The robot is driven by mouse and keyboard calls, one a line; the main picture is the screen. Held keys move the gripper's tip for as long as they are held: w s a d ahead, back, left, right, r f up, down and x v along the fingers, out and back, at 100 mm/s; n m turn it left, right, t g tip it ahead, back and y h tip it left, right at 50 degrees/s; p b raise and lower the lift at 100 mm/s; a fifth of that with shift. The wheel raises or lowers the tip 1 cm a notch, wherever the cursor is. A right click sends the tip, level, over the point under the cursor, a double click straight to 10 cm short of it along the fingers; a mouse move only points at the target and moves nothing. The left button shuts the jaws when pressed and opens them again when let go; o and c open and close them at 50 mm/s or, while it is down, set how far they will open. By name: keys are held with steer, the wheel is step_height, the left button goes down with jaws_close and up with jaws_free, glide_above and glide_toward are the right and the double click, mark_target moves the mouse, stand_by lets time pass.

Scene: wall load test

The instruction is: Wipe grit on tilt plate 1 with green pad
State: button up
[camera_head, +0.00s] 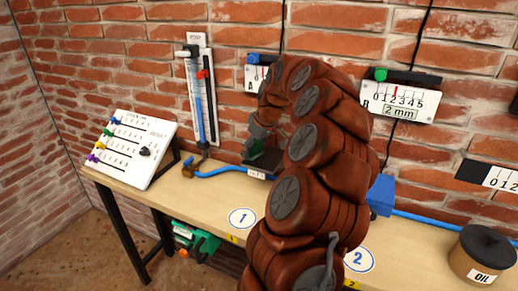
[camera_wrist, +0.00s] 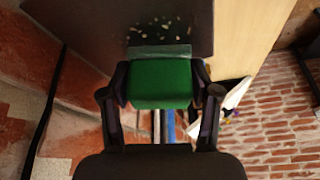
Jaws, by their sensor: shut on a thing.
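My gripper (camera_wrist: 161,92) is shut on the green pad (camera_wrist: 160,78), with one finger on each side of it in the wrist view. A dark plate (camera_wrist: 80,22) lies just beyond the pad, with pale grit specks (camera_wrist: 155,28) scattered on it near the pad's far edge. I cannot tell whether the pad touches the plate. In the head view my gripper (camera_head: 257,138) is over the bench behind the round 1 mark, and the pad there is small and dark. My arm hides most of the plate in that view.
The wooden bench (camera_head: 205,196) runs along a brick wall. A slanted board with coloured knobs (camera_head: 135,148) stands at left, a gauge panel (camera_head: 202,95) behind it. A blue hose (camera_head: 222,171) lies near the gripper. A blue block (camera_head: 381,195) and an oil can (camera_head: 482,262) are at right.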

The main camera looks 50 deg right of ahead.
mark_target(262, 153)
steer(key=shift+w+a, duration=0.25)
steer(key=shift+w, duration=0.45)
steer(key=shift+w+d, duration=0.2)
steer(key=shift+d, duration=0.4)
steer(key=shift+s+d+f+b, duration=0.1)
steer(key=shift+s+d+b, duration=0.15)
steer(key=shift+s+b, duration=0.4)
steer(key=shift+s+d+f+b, duration=0.15)
steer(key=shift+s+b, duration=0.1)
steer(key=shift+s, duration=0.25)
steer(key=shift+s+d+r+b, duration=0.1)
steer(key=shift+s+b, duration=0.15)
steer(key=shift+s, duration=0.25)
steer(key=shift+s+d+f+b, duration=0.15)
steer(key=shift+s+b, duration=0.1)
steer(key=shift+s, duration=0.25)
steer(key=shift+s+d+r+b, duration=0.2)
steer(key=shift+s+b, duration=0.25)
steer(key=shift+s, duration=0.45)
steer(key=shift+s+d+r+b, duration=0.1)
steer(key=shift+s+d+b, duration=0.3)
steer(key=shift+s, duration=0.45)
steer(key=shift+s+d+r+b, duration=0.15)
steer(key=shift+s+b, duration=0.3)
steer(key=shift+s, duration=0.45)
steer(key=shift+r+p, duration=1.2)
steer(key=shift+r, duration=1.8)
steer(key=shift+r, duration=0.1)
